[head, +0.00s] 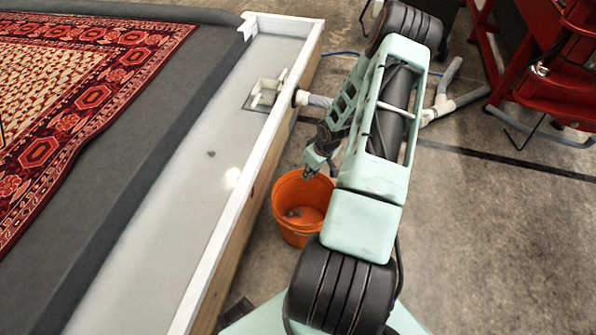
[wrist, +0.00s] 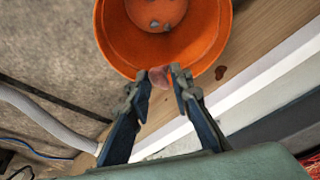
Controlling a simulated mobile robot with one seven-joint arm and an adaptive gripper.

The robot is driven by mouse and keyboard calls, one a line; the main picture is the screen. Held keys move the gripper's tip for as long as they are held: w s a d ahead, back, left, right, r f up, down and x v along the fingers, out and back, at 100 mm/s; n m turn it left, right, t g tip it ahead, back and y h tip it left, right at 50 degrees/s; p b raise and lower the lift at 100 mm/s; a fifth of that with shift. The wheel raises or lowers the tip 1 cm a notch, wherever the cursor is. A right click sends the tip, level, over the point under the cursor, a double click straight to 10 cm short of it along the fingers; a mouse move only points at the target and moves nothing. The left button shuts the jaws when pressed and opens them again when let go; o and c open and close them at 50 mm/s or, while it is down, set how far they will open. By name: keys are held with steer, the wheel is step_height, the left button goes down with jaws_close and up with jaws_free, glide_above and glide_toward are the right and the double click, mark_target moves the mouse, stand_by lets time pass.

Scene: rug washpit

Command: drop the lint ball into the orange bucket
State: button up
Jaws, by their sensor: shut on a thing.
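The orange bucket (head: 284,226) stands on the concrete floor beside the wooden side of the washpit, with a few small greyish lumps inside. My gripper (head: 310,172) is over the bucket's far rim in the head view. In the wrist view my gripper (wrist: 160,76) is shut on a small pinkish, fuzzy lint ball (wrist: 158,77) held between the fingertips. The lint ball appears at the near edge of the bucket (wrist: 205,40) in that view, above its rim. In the head view the lint ball is too small to make out clearly.
The washpit's white-topped wooden wall (head: 238,195) runs close beside the bucket. A small dark spot (head: 211,154) lies in the pale trough. A patterned red rug (head: 85,95) lies at left. Grey pipes (head: 452,102) and a red rack (head: 545,85) stand at right.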

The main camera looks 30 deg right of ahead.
step_height(320, 180, down, 6)
steer(key=b, duration=0.5)
steer(key=o, duration=0.8)
steer(key=shift+c, duration=0.2)
steer(key=v, duration=1.2)
steer(key=shift+r, duration=0.15)
